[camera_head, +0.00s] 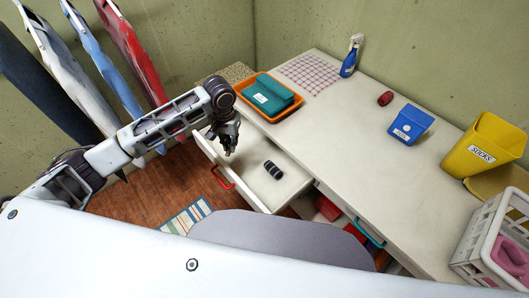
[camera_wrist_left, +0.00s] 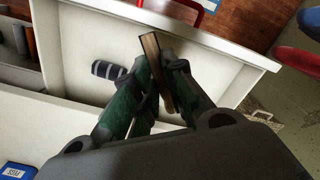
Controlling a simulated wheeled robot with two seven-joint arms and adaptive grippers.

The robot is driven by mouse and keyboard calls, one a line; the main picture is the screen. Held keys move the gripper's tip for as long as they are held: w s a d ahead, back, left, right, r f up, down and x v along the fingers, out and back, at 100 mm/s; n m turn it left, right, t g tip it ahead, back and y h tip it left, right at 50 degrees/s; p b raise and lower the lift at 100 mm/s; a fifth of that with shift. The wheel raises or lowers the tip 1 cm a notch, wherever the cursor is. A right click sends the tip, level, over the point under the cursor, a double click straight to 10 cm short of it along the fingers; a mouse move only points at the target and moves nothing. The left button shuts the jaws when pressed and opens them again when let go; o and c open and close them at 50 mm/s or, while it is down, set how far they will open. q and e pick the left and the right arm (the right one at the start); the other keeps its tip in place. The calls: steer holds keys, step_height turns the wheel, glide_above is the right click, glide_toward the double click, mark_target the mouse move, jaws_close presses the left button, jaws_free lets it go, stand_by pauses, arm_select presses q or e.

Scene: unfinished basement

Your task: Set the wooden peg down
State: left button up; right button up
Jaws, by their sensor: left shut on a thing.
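My left gripper (camera_head: 230,150) hangs over the open white drawer (camera_head: 240,182) in the head view. In the left wrist view its dark fingers (camera_wrist_left: 158,78) are shut on the wooden peg (camera_wrist_left: 151,46), a brown stick whose end sticks out past the fingertips. The peg is above the drawer floor; whether it touches the drawer cannot be told. In the head view the peg is too small to make out clearly. My right gripper is not in view.
A dark striped roll (camera_head: 273,169) lies in the drawer, which has a red handle (camera_head: 222,177). On the white top stand an orange tray (camera_head: 246,107) with a teal item, a blue spray bottle (camera_head: 351,57), a blue box (camera_head: 409,123) and a yellow bin (camera_head: 489,140). Clothes hang at left.

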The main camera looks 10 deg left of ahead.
arm_select(q)
steer(key=shift+w+d+f+m+b, duration=0.25)
steer(key=shift+d+f+m+b, duration=0.1)
steer(key=shift+f+m+b, duration=0.25)
steer(key=w+d+f+m+b, duration=0.2)
steer(key=d+f+m+b, duration=0.3)
steer(key=d+f+b, duration=0.1)
steer(key=shift+f+m+b, duration=0.4)
steer(key=shift+f+b, duration=0.4)
steer(key=shift+f, duration=0.15)
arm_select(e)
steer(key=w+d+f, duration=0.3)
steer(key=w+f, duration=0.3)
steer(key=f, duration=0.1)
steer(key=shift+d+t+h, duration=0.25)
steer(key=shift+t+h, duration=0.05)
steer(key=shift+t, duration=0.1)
arm_select(q)
steer(key=shift+f, duration=0.1)
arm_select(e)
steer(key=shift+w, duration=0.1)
